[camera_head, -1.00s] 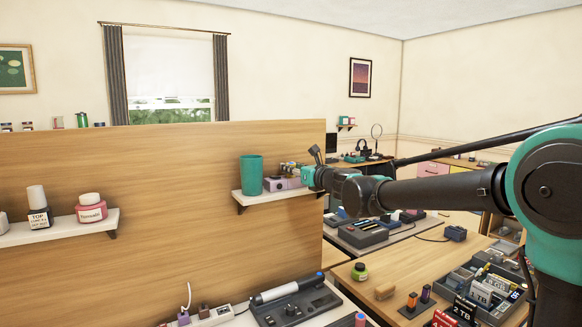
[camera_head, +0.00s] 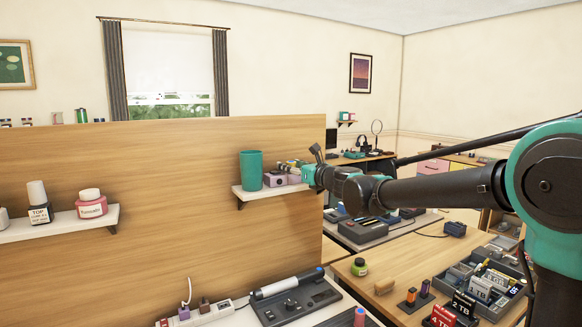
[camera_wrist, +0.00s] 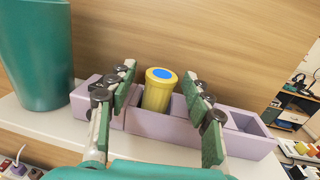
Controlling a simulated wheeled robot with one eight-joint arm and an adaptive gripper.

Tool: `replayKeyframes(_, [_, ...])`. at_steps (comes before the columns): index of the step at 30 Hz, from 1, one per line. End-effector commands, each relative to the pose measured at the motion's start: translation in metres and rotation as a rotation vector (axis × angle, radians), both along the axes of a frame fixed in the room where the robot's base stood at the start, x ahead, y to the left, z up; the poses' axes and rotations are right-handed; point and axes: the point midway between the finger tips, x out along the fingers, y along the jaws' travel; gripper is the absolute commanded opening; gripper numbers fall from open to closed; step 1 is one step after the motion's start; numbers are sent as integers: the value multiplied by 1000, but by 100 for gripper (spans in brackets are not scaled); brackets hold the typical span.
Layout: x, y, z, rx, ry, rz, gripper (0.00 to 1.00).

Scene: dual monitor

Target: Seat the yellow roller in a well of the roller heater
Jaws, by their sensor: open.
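The yellow roller (camera_wrist: 158,95) has a blue disc on its top end. It stands slightly tilted in a middle well of the lilac roller heater (camera_wrist: 150,124), its lower part hidden by the heater's front wall. The heater (camera_head: 279,181) sits on a white wall shelf, small and partly hidden by my gripper in the head view. My gripper (camera_wrist: 161,84) is open, one finger on each side of the roller, with visible gaps between the pads and the roller. In the head view my gripper (camera_head: 296,167) is at the shelf's right end.
A teal cup (camera_wrist: 36,60) stands close left of the heater on the white shelf (camera_head: 262,192), against a wooden panel (camera_head: 150,190). An empty well (camera_wrist: 248,123) shows at the heater's right end. Below is a desk with a dark device (camera_head: 296,303) and power strip.

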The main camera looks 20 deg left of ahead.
Motion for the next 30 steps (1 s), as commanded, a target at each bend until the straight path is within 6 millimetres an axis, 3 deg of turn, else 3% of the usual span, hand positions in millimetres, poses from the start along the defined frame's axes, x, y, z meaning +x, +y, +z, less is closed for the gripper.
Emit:
replayKeyframes(18, [-56, -83, 0, 0, 0, -2, 51])
replayKeyframes(30, [-65, -97, 0, 0, 0, 0, 51])
